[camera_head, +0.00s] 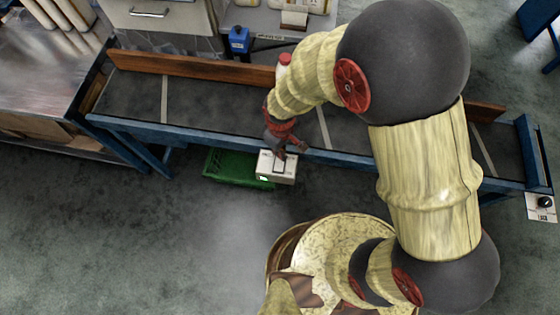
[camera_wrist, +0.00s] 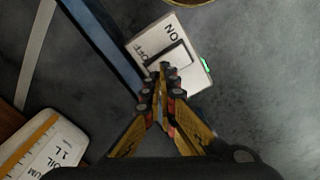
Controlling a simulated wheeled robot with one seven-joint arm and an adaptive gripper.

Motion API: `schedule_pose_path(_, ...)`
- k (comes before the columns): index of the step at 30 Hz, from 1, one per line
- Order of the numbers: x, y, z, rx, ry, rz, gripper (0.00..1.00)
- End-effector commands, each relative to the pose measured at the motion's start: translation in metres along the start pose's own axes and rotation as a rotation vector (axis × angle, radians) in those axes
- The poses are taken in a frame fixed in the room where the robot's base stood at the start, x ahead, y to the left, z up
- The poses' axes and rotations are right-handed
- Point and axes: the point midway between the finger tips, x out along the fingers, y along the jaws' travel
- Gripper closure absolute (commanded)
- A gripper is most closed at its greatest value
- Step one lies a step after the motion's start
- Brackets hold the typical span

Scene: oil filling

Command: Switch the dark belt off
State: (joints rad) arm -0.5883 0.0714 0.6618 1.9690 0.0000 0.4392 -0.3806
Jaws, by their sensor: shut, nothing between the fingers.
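The dark belt (camera_head: 215,98) runs across the head view in a blue frame with a wooden back rail. Its white switch box (camera_head: 283,178) sits on the near side of the frame and shows a lit green light (camera_head: 263,179). In the wrist view, the switch box (camera_wrist: 199,80) has a rocker (camera_wrist: 178,56) between the words ON and OFF. My gripper (camera_head: 285,150) is shut and empty above the box. In the wrist view, its fingertips (camera_wrist: 163,70) overlap the rocker's near end on the OFF side. I cannot tell if they touch it.
A white oil bottle (camera_wrist: 50,145), with a red cap (camera_head: 285,59) in the head view, stands on the belt behind my gripper. A green crate (camera_head: 230,167) lies beside the switch box. A knob box (camera_head: 541,207) is at far right. The front floor is clear.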

Motion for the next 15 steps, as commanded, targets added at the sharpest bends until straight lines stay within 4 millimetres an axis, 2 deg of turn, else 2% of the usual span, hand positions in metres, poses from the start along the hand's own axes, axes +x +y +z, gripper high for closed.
schedule_pose_path(15,0.0075,0.0,-0.0001,0.0,0.0,0.0,1.0)
